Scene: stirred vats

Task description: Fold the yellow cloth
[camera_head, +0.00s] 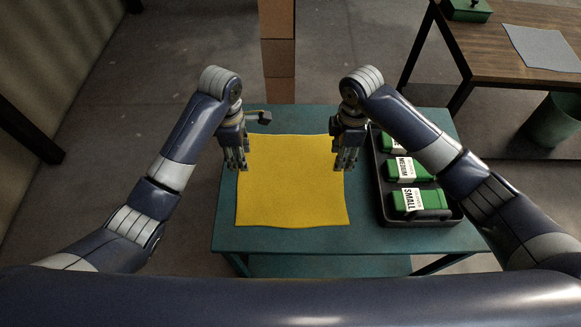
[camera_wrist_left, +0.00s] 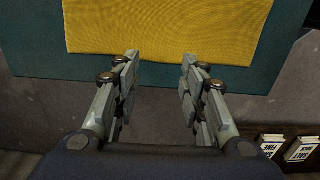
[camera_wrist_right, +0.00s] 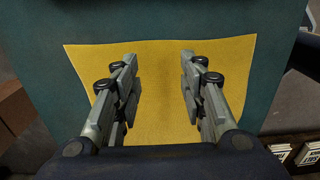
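The yellow cloth (camera_head: 293,190) lies flat and spread out on the teal table (camera_head: 290,238), its edges slightly wavy. My left gripper (camera_head: 236,166) is over the cloth's far left corner area. My right gripper (camera_head: 346,166) is over its far right edge. In the left wrist view, the left gripper (camera_wrist_left: 158,56) is open and empty, with cloth (camera_wrist_left: 160,28) and teal tabletop in view beyond it. In the right wrist view, the right gripper (camera_wrist_right: 158,56) is open and empty above the cloth (camera_wrist_right: 160,85). I cannot tell whether the fingertips touch the cloth.
A black tray (camera_head: 428,222) with green boxes labelled MEDIUM and SMALL (camera_head: 420,202) stands right of the cloth. A small dark object (camera_head: 262,118) lies at the table's back left. Brown boxes (camera_head: 279,55) are behind the table. A wooden table (camera_head: 500,75) stands back right.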

